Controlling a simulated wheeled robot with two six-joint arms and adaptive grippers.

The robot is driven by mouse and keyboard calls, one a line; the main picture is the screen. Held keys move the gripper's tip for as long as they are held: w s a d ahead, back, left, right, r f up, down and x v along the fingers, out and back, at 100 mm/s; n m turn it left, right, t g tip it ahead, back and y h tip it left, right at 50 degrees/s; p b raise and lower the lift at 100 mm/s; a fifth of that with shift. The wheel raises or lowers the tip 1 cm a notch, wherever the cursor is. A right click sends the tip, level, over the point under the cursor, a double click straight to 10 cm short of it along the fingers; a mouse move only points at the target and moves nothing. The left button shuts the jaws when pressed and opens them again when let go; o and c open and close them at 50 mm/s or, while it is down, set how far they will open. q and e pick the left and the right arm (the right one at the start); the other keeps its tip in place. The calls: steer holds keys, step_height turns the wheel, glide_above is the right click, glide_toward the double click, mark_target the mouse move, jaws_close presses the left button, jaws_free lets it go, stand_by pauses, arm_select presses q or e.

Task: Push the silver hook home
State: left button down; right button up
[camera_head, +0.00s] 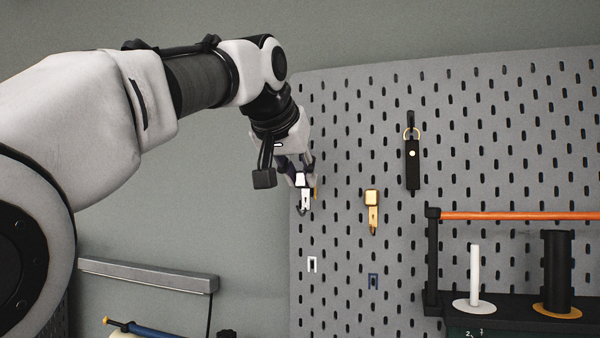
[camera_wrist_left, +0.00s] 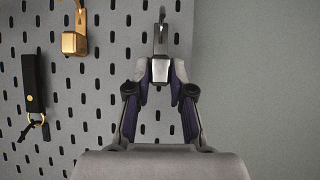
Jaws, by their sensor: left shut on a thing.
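The silver hook (camera_head: 305,198) is at the left edge of the grey pegboard (camera_head: 340,150) in the head view. It also shows in the left wrist view (camera_wrist_left: 160,69), with its block between the fingertips. My left gripper (camera_head: 301,177) is shut on the silver hook's block; in the wrist view its two fingers (camera_wrist_left: 160,82) press on both sides. The hook's curved end points down in the head view. Whether its back touches the board is hidden. A gold hook (camera_head: 372,198) hangs on the board to the right. My right gripper is not in view.
A black strap with a ring (camera_head: 412,162) hangs farther right. A white outline mark (camera_head: 312,264) and a blue one (camera_head: 373,281) sit lower on the board. A black rack with an orange bar (camera_head: 520,215) stands at the right. A grey rail (camera_head: 150,274) is on the left wall.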

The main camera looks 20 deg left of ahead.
mark_target(307, 189)
arm_select(q)
steer(key=shift+w+p, duration=1)
steer(key=shift+w, duration=0.45)
steer(key=shift+p, duration=0.3)
steer(key=shift+w+r+p, duration=0.1)
steer(key=shift+w+p, duration=0.15)
steer(key=shift+p, duration=0.2)
steer(key=shift+f+b, duration=0.35)
steer(key=shift+f, duration=0.15)
